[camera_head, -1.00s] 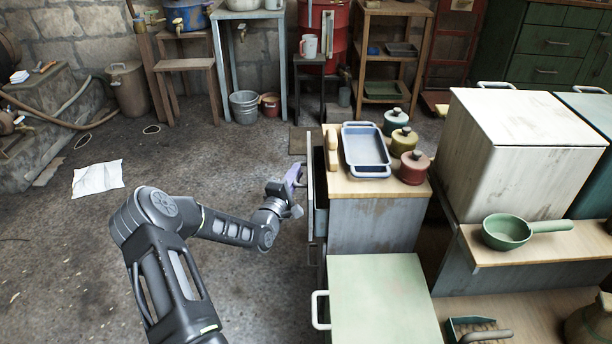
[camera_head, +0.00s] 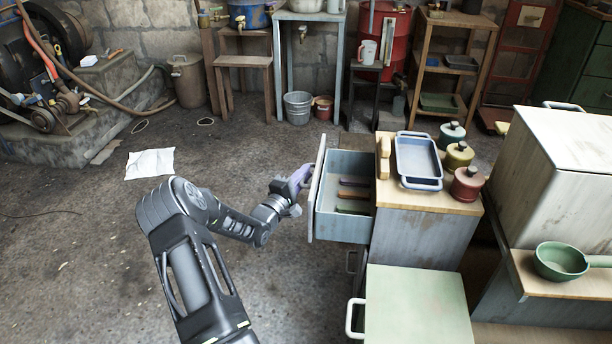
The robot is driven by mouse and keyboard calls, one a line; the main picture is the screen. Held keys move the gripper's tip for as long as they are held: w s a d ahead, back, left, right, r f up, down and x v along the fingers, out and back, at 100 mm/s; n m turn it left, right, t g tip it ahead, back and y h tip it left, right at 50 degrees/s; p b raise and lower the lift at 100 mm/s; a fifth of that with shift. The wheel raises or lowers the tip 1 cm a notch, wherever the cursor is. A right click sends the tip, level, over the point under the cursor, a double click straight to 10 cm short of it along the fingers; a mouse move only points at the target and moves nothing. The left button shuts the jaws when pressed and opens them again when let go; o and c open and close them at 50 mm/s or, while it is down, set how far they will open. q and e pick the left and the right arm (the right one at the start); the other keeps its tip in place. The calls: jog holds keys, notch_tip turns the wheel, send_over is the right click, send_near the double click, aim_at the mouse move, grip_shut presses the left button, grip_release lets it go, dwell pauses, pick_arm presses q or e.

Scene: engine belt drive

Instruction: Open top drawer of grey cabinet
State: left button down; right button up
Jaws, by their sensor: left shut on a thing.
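The grey cabinet (camera_head: 408,240) stands right of centre with a wooden top. Its top drawer (camera_head: 345,229) is pulled well out to the left, and several coloured items lie inside it. My left gripper (camera_head: 300,178) is at the outer face of the drawer front (camera_head: 317,190), shut on the drawer handle. The handle itself is mostly hidden by the gripper. My right gripper is not in view.
A blue tray (camera_head: 418,160) and several lidded jars (camera_head: 458,156) stand on the cabinet top. A pale green-topped unit (camera_head: 415,310) with a white handle stands in front. Open floor with a paper sheet (camera_head: 150,163) lies to the left.

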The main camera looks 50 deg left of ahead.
pick_arm(q)
jog(key=c, duration=1.5)
grip_release()
jog(key=shift+o, duration=0.2)
jog(key=p+v, duration=0.2)
jog(key=v, duration=0.5)
jog(key=shift+s, duration=0.4)
jog(key=shift+d+f, duration=0.1)
jog(key=shift+f, duration=0.05)
